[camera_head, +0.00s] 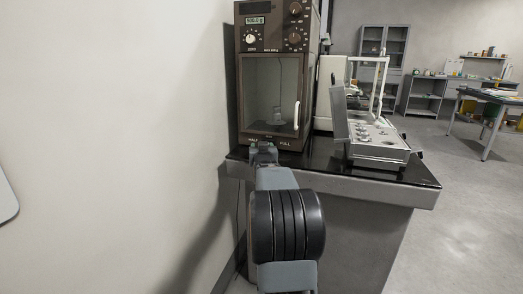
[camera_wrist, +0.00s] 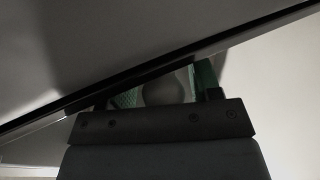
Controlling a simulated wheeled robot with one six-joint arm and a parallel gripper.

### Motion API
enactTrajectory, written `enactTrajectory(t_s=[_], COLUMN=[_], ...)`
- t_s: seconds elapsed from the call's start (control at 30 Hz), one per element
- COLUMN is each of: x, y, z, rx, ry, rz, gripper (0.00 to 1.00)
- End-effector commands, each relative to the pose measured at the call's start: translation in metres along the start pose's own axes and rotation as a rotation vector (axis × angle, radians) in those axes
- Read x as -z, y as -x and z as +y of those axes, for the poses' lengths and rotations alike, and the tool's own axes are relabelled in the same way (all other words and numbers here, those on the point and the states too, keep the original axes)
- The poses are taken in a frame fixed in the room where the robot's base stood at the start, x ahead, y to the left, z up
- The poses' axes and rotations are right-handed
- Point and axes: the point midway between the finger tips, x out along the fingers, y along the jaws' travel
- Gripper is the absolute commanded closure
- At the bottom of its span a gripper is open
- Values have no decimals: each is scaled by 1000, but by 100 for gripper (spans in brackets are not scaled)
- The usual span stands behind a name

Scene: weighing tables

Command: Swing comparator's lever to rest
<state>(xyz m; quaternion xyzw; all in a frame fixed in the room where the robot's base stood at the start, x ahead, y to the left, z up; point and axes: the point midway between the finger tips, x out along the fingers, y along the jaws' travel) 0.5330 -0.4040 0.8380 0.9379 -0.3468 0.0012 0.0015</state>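The comparator (camera_head: 272,50) is a tall brown cabinet with a glass window, a small display and knobs at its top. The words HALF and FULL are on the strip under its window. My gripper (camera_head: 263,148) is at the front foot of the cabinet, between these two words. It hides that spot, so I cannot make out the lever or its position in the head view. In the wrist view, my gripper's green-padded fingers (camera_wrist: 166,88) stand apart with a rounded grey shape between them. I cannot tell whether they press on it.
The comparator stands on a black-topped table (camera_head: 425,180). To its right is a grey case (camera_head: 378,150) with its lid raised, and a white balance (camera_head: 330,88) behind it. A wall closes off the left side. Shelves and another table stand far right, with open floor before them.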

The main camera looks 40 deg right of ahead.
Motion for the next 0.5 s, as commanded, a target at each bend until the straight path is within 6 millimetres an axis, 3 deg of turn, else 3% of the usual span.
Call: enactTrajectory(t_s=[0.27, 0.5], x=[0, 2], y=[4, 40], z=[2, 0], rx=[-3, -1], ry=[-1, -1], rz=[-1, -1], gripper=[42, 42])
